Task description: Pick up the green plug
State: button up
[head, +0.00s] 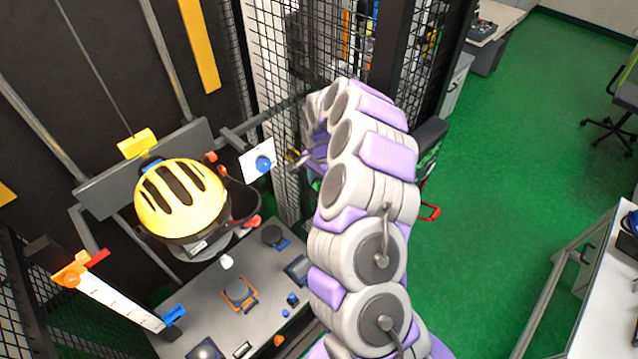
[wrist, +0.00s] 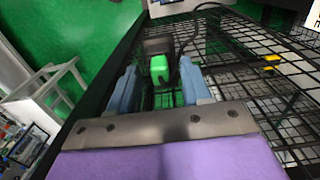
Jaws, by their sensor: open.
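The green plug (wrist: 159,69) is a small bright green block in the wrist view, near the top middle. It lies in the gap between the two blue-grey fingers of my gripper (wrist: 157,78), around the level of their tips or a little beyond. My gripper is open, and I cannot tell whether either finger touches the plug. A dark box-like part (wrist: 157,46) is just behind the plug, with dark cables beside it. In the head view my purple and white arm hides the plug, and I cannot make out the fingers clearly.
Black wire mesh (wrist: 250,70) runs close along the right in the wrist view. In the head view a yellow helmet (head: 181,199) sits above a grey table (head: 205,296) with small parts. Green floor (head: 500,150) is open on the right.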

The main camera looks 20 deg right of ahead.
jog(key=shift+a, duration=0.55)
jog(key=c, duration=0.8)
jog(key=shift+d, duration=0.25)
jog(key=shift+c, duration=0.4)
jog(key=shift+r, duration=0.1)
